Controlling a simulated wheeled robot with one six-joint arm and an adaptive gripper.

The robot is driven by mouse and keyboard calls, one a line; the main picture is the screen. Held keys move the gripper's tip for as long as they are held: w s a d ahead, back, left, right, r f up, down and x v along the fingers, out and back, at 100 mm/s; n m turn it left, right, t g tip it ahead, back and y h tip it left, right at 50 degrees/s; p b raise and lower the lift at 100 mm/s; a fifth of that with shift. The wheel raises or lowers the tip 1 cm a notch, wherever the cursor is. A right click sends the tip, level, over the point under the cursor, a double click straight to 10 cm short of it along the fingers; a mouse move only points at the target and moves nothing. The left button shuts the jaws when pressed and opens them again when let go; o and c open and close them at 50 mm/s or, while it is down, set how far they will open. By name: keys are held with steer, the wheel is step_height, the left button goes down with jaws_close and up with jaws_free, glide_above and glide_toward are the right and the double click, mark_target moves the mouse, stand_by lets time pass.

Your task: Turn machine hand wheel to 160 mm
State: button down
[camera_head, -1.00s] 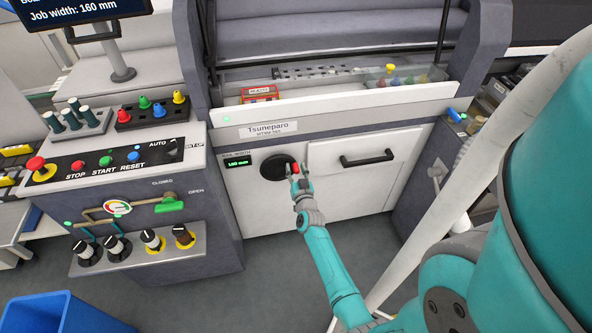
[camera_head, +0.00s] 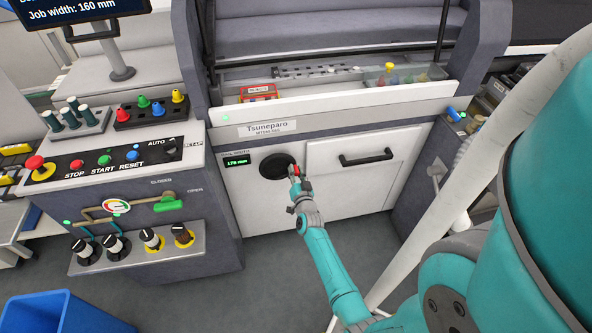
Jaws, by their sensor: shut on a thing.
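The black round hand wheel (camera_head: 274,166) sits on the white front panel below the Tsuneparo label. Its red knob (camera_head: 297,170) is at the wheel's right edge. My gripper (camera_head: 295,178) is shut on the red knob and partly covers it. The small green width display (camera_head: 236,161) left of the wheel reads about 178 mm; its last digit is hard to read. The monitor (camera_head: 75,10) at top left shows "Job width: 160 mm".
A black door handle (camera_head: 368,157) is right of the wheel. A control panel (camera_head: 120,150) with STOP, START and RESET buttons stands to the left, above several black-and-white knobs (camera_head: 115,244). A blue bin (camera_head: 60,312) is at lower left. The floor before the panel is open.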

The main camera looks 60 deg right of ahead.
steer(key=m, duration=0.1)
steer(key=f+m, duration=0.1)
steer(key=shift+f+m, duration=0.25)
steer(key=shift+m, duration=0.15)
steer(key=w+a+f+m, duration=0.1)
steer(key=w+a+m, duration=0.2)
steer(key=m, duration=0.8)
steer(key=w+a+f+m, duration=0.2)
steer(key=w+a+m, duration=0.1)
steer(key=m, duration=0.8)
steer(key=shift+w+a+f, duration=0.2)
steer(key=shift+w, duration=0.5)
steer(key=c, duration=1)
jaws_free()
steer(key=shift+o, duration=0.2)
